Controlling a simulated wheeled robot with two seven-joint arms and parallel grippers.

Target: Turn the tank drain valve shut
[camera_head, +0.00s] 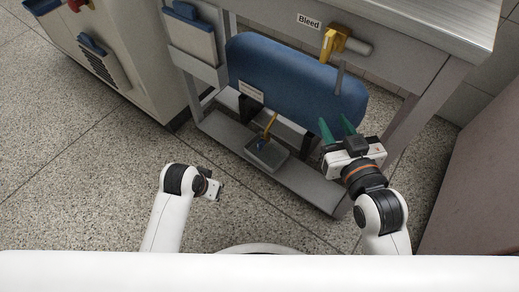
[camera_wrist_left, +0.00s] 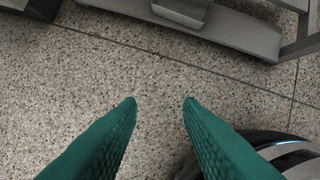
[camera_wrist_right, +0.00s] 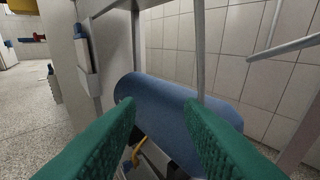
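A blue tank (camera_head: 290,75) lies under a metal bench. My left gripper (camera_wrist_left: 160,103) is open and empty above the floor, away from the valve.
A second yellow valve (camera_head: 333,41), beside a "Bleed" label (camera_head: 308,21), is on the bench's upper rail. A grey tray (camera_head: 266,155) sits on the lower shelf (camera_head: 310,186) under the drain valve. A light cabinet (camera_head: 125,55) stands at left. The floor in front is clear.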

